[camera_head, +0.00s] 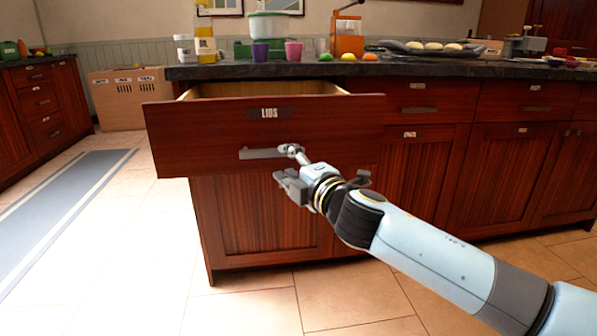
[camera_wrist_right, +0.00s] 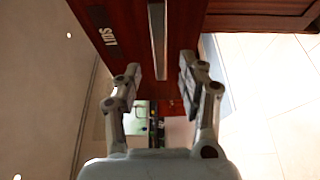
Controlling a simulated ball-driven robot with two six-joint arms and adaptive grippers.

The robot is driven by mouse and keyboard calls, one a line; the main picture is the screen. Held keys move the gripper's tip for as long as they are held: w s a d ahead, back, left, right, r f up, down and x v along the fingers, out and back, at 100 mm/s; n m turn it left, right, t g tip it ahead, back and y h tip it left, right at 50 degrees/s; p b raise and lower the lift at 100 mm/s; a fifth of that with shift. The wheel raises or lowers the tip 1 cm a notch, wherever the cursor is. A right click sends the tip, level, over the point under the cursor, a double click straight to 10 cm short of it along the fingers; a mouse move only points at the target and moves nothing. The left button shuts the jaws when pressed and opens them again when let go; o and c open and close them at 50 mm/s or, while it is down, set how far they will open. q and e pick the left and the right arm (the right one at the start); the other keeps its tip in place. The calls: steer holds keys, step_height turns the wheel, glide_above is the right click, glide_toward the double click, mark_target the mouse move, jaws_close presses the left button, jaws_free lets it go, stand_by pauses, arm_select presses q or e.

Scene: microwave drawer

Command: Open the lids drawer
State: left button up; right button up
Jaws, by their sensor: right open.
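The lids drawer (camera_head: 200,135) is dark red wood with a "LIDS" label (camera_head: 270,113). It stands pulled out from the counter, and its pale inside shows above the front. Its grey bar handle (camera_head: 258,153) is low on the front; in the right wrist view the handle (camera_wrist_right: 157,35) runs down between the fingers. My right gripper (camera_head: 287,166) is at the right end of the handle. Its fingers (camera_wrist_right: 160,75) are apart, one on each side of the bar; I cannot tell whether they touch it. My left gripper is not in view.
The dark countertop (camera_head: 400,69) holds cups (camera_head: 293,51), an orange grinder-like box (camera_head: 347,38) and a tray of rolls (camera_head: 430,46). Closed drawers and cupboards (camera_head: 425,180) fill the counter's right. Tiled floor (camera_head: 130,240) is clear at the left, beside a blue-grey rug (camera_head: 65,190).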

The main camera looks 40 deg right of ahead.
steer(key=s, duration=0.5)
steer(key=shift+a, duration=0.4)
steer(key=shift+w, duration=0.1)
steer(key=s+f+m+g+p, duration=0.25)
steer(key=s+f, duration=0.35)
steer(key=f, duration=0.4)
steer(key=s+f+m+g+p, duration=0.2)
steer(key=s+f+m+g, duration=0.15)
steer(key=s+f, duration=0.45)
steer(key=s+f+m+g+p, duration=0.25)
steer(key=s+f+g, duration=0.2)
steer(key=f, duration=0.75)
steer(key=s+a+f+m+g, duration=0.1)
steer(key=s+f, duration=0.3)
steer(key=s, duration=0.6)
steer(key=s+a+f+m+g+y+p, duration=0.1)
steer(key=s+a+f+m+g, duration=0.1)
steer(key=s, duration=0.9)
steer(key=s+a+f+m+g+p, duration=0.1)
steer(key=s+a+f+m+g, duration=0.1)
steer(key=s+f+m+g, duration=0.2)
steer(key=s+f, duration=0.3)
steer(key=s, duration=0.3)
steer(key=shift+s+a+f+y, duration=0.25)
steer(key=shift+s+f+y, duration=0.05)
steer(key=shift+y, duration=0.1)
